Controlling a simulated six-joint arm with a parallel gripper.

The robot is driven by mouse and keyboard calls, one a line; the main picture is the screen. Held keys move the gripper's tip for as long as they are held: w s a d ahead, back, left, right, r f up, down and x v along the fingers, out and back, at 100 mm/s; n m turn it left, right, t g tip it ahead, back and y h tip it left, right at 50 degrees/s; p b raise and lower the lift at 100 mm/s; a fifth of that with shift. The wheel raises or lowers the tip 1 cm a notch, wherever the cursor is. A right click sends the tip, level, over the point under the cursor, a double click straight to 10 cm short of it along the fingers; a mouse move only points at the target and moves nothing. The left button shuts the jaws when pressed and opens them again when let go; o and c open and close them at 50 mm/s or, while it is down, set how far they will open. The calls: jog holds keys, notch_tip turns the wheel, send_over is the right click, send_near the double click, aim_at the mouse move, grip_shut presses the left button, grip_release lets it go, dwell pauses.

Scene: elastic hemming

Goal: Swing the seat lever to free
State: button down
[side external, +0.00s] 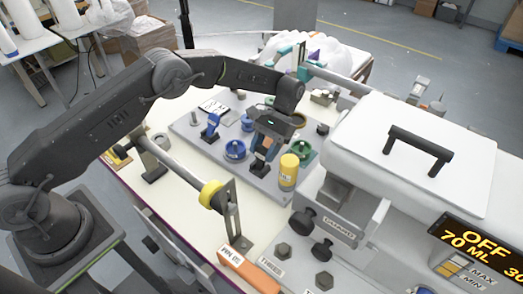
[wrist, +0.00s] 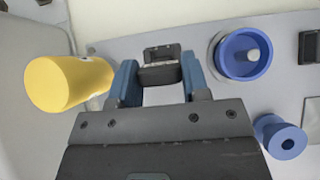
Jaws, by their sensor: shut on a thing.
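My gripper (side external: 264,150) points down over the grey plate in the side external view. Its blue fingers (wrist: 160,80) stand on both sides of a dark block-like handle in the wrist view and are shut on it. I take this handle (wrist: 160,55) to be the seat lever; its dark lower part (side external: 258,168) shows below the fingers in the side external view. The handle's pivot and its marked positions cannot be made out.
A yellow cylinder (side external: 289,171) stands close beside my gripper, left of it in the wrist view (wrist: 68,83). A blue round knob (side external: 235,149) and a green one (side external: 301,150) are near. A white machine (side external: 420,140) stands to the right. A bar with a yellow ring (side external: 211,194) lies in front.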

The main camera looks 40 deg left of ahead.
jog(key=shift+w+g, duration=0.25)
jog(key=shift+g, duration=0.25)
jog(key=c, duration=0.6)
grip_release()
jog(key=shift+r, duration=0.55)
jog(key=s+a+r, duration=0.2)
jog(key=a+r, duration=0.7)
jog(key=a, duration=0.2)
jog(key=shift+s+a+r, duration=0.2)
jog(key=shift+s+r, duration=0.15)
jog(key=shift+r, duration=0.05)
jog(key=shift+c, duration=0.5)
